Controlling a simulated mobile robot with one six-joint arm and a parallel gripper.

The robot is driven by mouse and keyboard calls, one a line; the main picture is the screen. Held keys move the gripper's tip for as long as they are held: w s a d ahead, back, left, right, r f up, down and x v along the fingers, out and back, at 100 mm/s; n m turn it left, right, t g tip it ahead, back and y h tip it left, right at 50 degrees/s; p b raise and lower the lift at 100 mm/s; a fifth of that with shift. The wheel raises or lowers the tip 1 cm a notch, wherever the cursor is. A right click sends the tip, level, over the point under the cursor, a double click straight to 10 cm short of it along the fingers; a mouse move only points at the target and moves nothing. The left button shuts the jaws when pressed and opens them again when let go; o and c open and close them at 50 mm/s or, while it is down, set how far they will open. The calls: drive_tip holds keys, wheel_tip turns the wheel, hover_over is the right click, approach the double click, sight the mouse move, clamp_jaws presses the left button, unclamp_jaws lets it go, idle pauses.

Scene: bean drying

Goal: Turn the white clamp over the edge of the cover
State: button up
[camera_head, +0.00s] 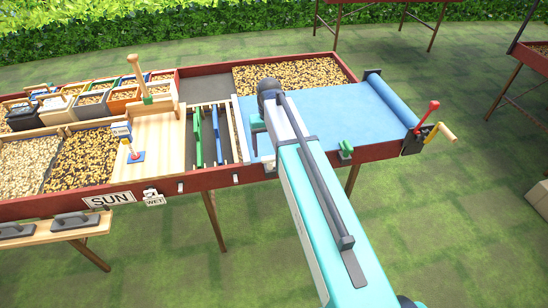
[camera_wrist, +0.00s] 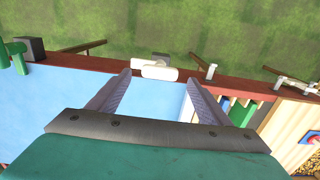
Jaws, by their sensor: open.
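The white clamp (camera_wrist: 158,72) sits on the red front rim of the drying bed in the wrist view. Its white bar lies roughly along the rim, beside the cover's edge. In the head view my arm largely hides it. The blue cover (camera_head: 345,112) is spread over the right part of the bed; it also fills the left of the wrist view (camera_wrist: 75,95). My gripper (camera_wrist: 159,80) is open, one finger on each side of the clamp in the picture. I see no contact. In the head view it is partly hidden behind my arm.
A green clamp (camera_head: 346,149) stands on the front rim to the right. The cover's roll (camera_head: 395,100) has a red lever and a yellow crank. Slats with green and blue handles (camera_head: 207,137) lie to the left. Small white pegs (camera_head: 236,178) line the front rim.

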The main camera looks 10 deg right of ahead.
sight(271, 157)
drive_tip(key=shift+f+b, duration=0.85)
drive_tip(key=shift+f, duration=1)
drive_tip(key=c, duration=1)
drive_tip(key=shift+d, duration=0.3)
drive_tip(key=shift+c, duration=0.2)
drive_tip(key=shift+a, duration=0.1)
